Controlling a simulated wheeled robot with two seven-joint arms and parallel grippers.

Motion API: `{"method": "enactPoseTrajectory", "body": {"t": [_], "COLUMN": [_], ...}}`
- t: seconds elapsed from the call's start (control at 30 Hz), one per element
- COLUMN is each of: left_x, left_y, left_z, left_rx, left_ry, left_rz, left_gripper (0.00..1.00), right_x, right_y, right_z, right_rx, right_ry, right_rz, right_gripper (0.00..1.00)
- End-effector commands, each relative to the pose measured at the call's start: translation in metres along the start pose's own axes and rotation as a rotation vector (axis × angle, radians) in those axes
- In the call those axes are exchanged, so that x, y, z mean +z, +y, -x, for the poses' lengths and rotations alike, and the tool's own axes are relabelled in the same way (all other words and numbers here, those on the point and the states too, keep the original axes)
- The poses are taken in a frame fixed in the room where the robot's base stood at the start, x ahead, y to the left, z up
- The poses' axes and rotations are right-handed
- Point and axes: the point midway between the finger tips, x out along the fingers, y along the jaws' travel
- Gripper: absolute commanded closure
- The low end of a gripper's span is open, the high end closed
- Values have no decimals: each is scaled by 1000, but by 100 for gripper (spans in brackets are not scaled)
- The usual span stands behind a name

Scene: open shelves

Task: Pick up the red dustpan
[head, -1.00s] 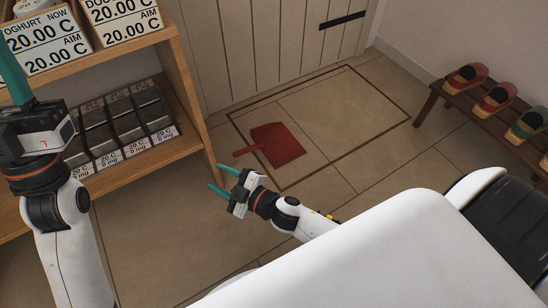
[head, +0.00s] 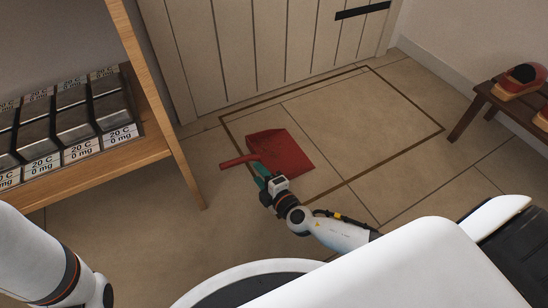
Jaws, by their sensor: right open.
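The red dustpan (head: 282,150) lies on the tiled floor inside a dark rectangular outline, in front of the plank door. Its handle (head: 238,161) points left. My right gripper (head: 259,172) is open, with its teal fingers at the near side of the dustpan, close to where the handle meets the pan. I cannot tell whether the fingers touch it, and their tips are partly hidden. My left arm shows at the lower left, but its gripper is out of view.
A wooden shelf (head: 160,105) with several labelled metal boxes (head: 73,120) stands at the left. A low bench (head: 492,98) with shoes (head: 521,80) stands at the right. The plank door (head: 240,50) closes off the back. The floor right of the dustpan is clear.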

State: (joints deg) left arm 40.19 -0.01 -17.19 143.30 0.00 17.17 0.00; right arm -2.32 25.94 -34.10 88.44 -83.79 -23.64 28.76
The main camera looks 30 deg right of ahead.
Motion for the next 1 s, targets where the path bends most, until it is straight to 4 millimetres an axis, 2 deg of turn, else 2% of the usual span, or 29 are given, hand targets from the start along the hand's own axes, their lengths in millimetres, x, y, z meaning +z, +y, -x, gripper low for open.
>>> {"method": "enactPoseTrajectory", "body": {"t": [0.03,0.27,0.53,0.83,1.0], "left_x": [1,3,8,8,8], "left_y": [-1,-2,-5,-5,-5], "left_z": [4,9,24,24,24], "left_rx": [0,0,0,-1,-1], "left_ry": [1,1,0,0,1], "left_rz": [0,0,0,0,0], "left_gripper": [64,64,64,64,64], "right_x": [0,0,-2,-1,-1], "right_y": [1,2,2,1,1], "right_z": [-8,-25,-63,-68,-68], "right_rx": [-1,0,1,3,3], "right_ry": [0,-1,-1,-1,-1], "right_rz": [1,0,0,0,0], "right_gripper": [55,55,55,55,81]}}
